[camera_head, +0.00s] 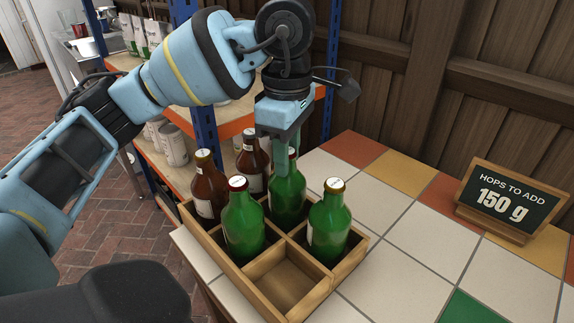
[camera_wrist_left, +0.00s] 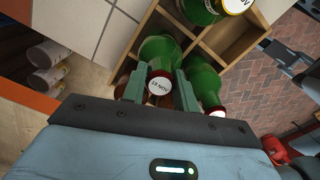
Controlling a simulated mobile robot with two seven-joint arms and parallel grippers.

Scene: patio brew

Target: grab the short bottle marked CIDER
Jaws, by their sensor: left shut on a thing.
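My left gripper (camera_head: 287,158) is shut on a green bottle (camera_head: 288,200) in the back middle of the wooden crate (camera_head: 330,284). Its fingers hide part of the bottle's neck and cap. In the left wrist view, the fingers (camera_wrist_left: 160,88) sit on both sides of its white cap with a red rim. The cap's lettering is small and seen at an angle, so I cannot read it surely. The bottle is upright in its compartment. Two more green bottles stand in front: a red-rimmed one (camera_head: 243,225) and a gold-rimmed one (camera_head: 329,225). My right gripper is not in view.
Two brown bottles (camera_head: 209,187) (camera_head: 252,165) stand at the crate's back left. The front compartment is empty. A sign reading HOPS TO ADD 150 g (camera_head: 508,200) stands at right on the tiled table (camera_head: 400,285). Shelves with cans (camera_head: 172,145) are behind left.

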